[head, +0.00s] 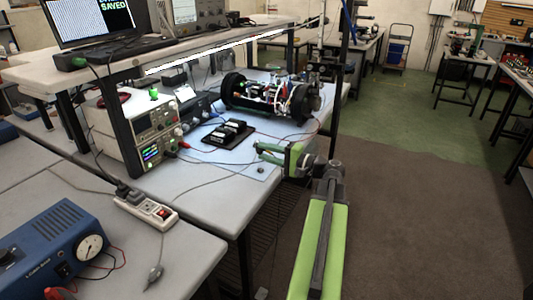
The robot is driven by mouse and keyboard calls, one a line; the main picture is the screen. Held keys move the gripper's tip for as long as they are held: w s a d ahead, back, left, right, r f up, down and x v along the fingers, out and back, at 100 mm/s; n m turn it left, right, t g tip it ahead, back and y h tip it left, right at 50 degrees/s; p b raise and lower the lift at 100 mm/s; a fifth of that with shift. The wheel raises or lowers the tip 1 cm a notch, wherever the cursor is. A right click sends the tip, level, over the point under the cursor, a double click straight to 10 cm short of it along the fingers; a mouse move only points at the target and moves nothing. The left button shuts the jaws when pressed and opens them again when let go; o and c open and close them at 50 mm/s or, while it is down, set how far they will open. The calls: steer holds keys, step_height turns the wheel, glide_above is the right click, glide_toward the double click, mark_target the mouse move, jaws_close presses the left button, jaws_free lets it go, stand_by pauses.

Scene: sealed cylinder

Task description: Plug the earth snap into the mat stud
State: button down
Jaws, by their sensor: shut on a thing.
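My gripper (261,151) is green and reaches in from the right over the front right part of the pale blue mat (236,160) on the bench. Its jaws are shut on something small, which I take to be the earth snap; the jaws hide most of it. A thin dark cord runs on the mat to the left of the gripper. A small dark round spot (261,170), likely the mat stud, shows on the mat just below the gripper in the picture, near the front edge. I see a gap between them, but cannot tell the height of the jaws.
A wheeled, wired cylinder assembly (266,97) lies at the back of the bench. A shelf overhangs the back. Open floor (400,190) lies right.

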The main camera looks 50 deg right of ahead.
mark_target(267, 174)
steer(key=shift+f+b, duration=2.65)
steer(key=shift+f, duration=0.2)
steer(key=shift+s+a, duration=0.1)
steer(key=shift+s, duration=0.1)
